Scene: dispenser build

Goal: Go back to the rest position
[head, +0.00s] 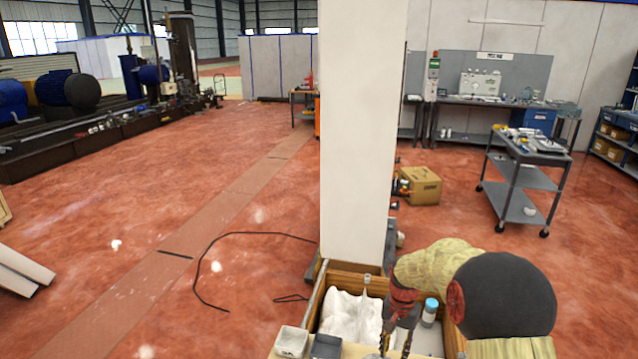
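My arm comes in at the lower right, with a large dark round joint and a yellowish sleeve. At its end, a red and dark part that appears to be my gripper (396,335) points down over a wooden box. Two thin dark tips show below it, but I cannot tell whether they are fingers or something behind them. Whether it is open, shut or holding anything is not clear. The arm is bent low in front of the white pillar (358,130).
The wooden box (345,267) holds white bags (350,316) and a blue-capped bottle (430,312). A light grey bin (291,342) and a dark bin (326,346) stand at its front left. A cart (525,178) and cardboard box (421,186) stand behind. Black cable (197,275) lies on open floor.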

